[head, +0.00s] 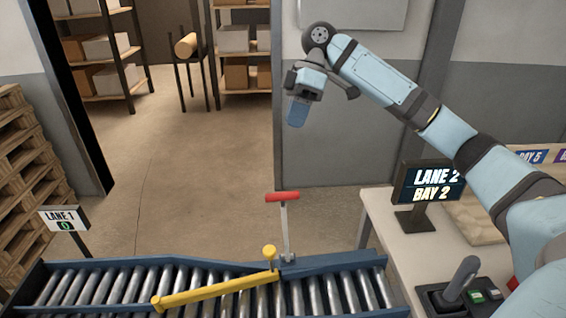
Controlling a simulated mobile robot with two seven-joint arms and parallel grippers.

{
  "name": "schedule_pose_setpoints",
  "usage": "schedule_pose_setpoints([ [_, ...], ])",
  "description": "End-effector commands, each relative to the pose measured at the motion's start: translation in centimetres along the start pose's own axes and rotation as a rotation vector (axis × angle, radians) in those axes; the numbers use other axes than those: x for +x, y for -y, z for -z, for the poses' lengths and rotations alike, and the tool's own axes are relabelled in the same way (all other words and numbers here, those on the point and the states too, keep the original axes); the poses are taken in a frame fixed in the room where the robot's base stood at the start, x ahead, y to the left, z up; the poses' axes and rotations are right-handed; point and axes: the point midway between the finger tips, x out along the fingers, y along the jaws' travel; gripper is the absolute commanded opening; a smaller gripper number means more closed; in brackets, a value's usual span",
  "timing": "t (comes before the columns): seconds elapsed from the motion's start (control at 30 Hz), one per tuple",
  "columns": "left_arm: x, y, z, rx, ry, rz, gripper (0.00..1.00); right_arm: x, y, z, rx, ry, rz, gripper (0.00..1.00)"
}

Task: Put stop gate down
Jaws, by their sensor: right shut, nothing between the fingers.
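A grey post with a red crossbar handle (282,197) stands upright at the far rail of the roller conveyor (130,262). A yellow bar (215,291) with a yellow knob (269,252) lies slantwise across the rollers, its right end near the post's foot. I cannot tell for certain which of these is the stop gate. My right gripper (297,124) is shut and empty, pointing down in the air; in the picture it is above the red handle and apart from it. My left gripper is out of view.
A sign reading LANE 1 (63,218) stands at the left. On the right, a table (383,222) holds a LANE 2 BAY 2 display (430,186) and a joystick box (462,290). Pallets (30,180) are stacked at far left. No parcels show on the visible rollers.

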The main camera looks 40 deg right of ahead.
Motion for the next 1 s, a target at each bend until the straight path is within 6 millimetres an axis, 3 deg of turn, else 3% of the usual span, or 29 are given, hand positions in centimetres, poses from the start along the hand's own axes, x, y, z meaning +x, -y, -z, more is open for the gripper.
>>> schedule_pose_setpoints([
  [0.57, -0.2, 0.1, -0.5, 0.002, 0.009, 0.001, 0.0, 0.5, 0.0, 0.0, 0.0, 0.0, 0.0, 0.0],
  [0.77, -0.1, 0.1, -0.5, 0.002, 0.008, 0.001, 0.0, 3.3, 0.0, -0.1, 0.0, 0.003, 0.002, 0.0],
  [1.0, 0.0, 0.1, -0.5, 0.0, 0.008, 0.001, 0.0, 8.5, 0.0, -0.1, -0.001, 0.003, 0.002, 0.0],
])
